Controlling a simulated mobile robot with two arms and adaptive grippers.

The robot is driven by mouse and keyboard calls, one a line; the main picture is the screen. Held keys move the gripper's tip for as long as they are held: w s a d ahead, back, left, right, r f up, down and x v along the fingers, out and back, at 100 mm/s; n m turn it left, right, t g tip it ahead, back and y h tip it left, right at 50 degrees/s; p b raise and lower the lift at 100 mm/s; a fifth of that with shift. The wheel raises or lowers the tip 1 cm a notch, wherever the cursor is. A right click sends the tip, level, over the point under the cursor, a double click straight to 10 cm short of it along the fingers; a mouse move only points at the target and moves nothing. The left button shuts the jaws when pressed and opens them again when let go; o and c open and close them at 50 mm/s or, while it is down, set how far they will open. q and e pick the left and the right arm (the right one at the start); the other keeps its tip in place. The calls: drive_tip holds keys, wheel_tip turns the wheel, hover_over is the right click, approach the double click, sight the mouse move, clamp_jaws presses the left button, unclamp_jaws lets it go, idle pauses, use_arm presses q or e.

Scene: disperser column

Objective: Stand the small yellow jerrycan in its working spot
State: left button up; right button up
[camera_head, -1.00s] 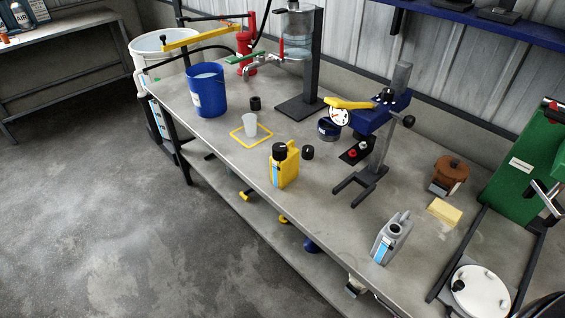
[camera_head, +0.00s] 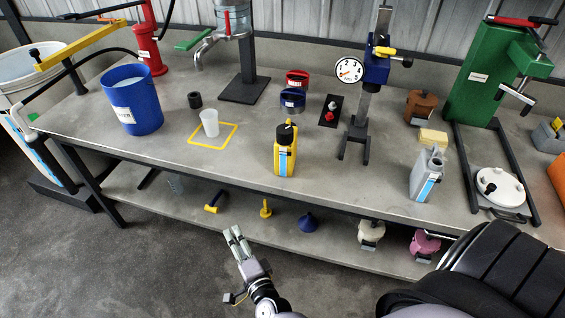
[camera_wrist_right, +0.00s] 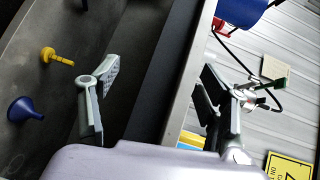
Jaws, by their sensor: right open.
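The small yellow jerrycan (camera_head: 285,160), with a black cap and a blue-white label, stands upright near the front edge of the grey bench. A yellow square outline (camera_head: 193,146) is marked on the bench to its left. A translucent cup (camera_head: 209,124) stands inside the outline, towards its upper left. My right gripper (camera_head: 236,238) is open and empty, in front of the bench and below its top, apart from the jerrycan. The wrist view shows its spread fingers (camera_wrist_right: 155,92) with nothing between them. My left gripper is not in view.
A blue bucket (camera_head: 132,100) and small black cap (camera_head: 195,100) stand left on the bench. The stand with a dial (camera_head: 349,70) is behind right; a grey jerrycan (camera_head: 426,178) is further right. A lower shelf (camera_head: 180,210) holds a blue funnel (camera_head: 307,223) and other items.

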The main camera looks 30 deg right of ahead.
drive_tip(key=w+d+r+m+t+h+b, duration=0.1)
drive_tip(key=w+d+r+m+h+b, duration=0.2)
drive_tip(key=r+m, duration=0.5)
drive_tip(key=m+g+h+b, duration=0.3)
drive_tip(key=m+h, duration=0.5)
drive_tip(key=m, duration=1.1)
approach(284, 152)
drive_tip(key=shift+g, duration=0.7)
drive_tip(key=p+x, duration=0.1)
drive_tip(key=x, duration=0.2)
drive_tip(key=p+x, duration=0.1)
drive_tip(key=x, duration=0.2)
drive_tip(key=r+p+x, duration=0.1)
drive_tip(key=x, duration=0.2)
drive_tip(key=shift+w+a, duration=0.2)
drive_tip(key=shift+w, duration=0.05)
drive_tip(key=x, duration=0.2)
drive_tip(key=p+x, duration=0.1)
drive_tip(key=x, duration=0.2)
drive_tip(key=shift+w+d+f, duration=0.25)
drive_tip(key=shift+w, duration=0.1)
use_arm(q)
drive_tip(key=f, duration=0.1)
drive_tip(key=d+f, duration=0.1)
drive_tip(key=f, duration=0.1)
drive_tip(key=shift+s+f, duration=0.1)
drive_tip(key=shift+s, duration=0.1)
use_arm(e)
drive_tip(key=shift+c, duration=0.4)
